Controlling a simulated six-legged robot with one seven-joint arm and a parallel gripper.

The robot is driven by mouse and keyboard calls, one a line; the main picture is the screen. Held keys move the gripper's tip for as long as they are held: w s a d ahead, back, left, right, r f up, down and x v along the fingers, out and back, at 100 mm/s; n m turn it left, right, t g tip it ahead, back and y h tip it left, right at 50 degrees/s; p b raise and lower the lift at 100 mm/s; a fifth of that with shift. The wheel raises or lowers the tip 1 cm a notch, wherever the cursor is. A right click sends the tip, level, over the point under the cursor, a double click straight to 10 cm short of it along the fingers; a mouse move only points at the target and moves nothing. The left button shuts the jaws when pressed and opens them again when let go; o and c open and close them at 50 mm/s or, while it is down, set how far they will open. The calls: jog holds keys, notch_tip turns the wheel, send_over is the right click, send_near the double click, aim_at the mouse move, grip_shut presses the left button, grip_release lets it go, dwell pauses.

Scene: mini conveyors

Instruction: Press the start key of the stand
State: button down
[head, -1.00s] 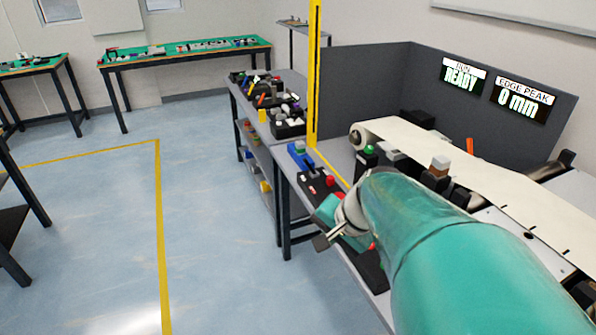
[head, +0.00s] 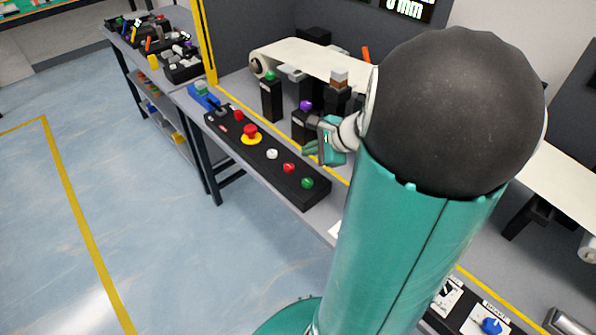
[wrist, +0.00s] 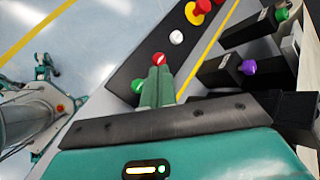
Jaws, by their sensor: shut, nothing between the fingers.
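The stand's black key panel (head: 262,150) lies along the front edge of the table. It carries a green key (head: 307,183), a small red key (head: 289,167), a white key (head: 272,154) and a red mushroom button (head: 250,131) on a yellow ring. I cannot read which one is marked start. My gripper (head: 309,149) is shut and empty, above the table just behind the panel. In the wrist view its fingertips (wrist: 158,70) overlap the red key (wrist: 158,59) in the picture; contact cannot be told. The green key (wrist: 138,86) is just left of the fingers.
Behind the panel stand a black post with a green top (head: 270,92) and one with a purple knob (head: 304,122). The conveyor belt (head: 312,58) runs behind them. A yellow upright (head: 204,40) stands at the table's left end. The floor (head: 130,210) at left is clear.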

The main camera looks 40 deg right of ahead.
aim_at(311, 183)
jog(key=shift+s+d, duration=0.1)
jog(key=shift+d, duration=0.25)
jog(key=shift+f, duration=0.1)
jog(key=shift+f, duration=4.4)
jog(key=shift+f, duration=0.1)
jog(key=shift+f, duration=0.3)
jog(key=shift+f, duration=0.45)
jog(key=shift+r, duration=0.9)
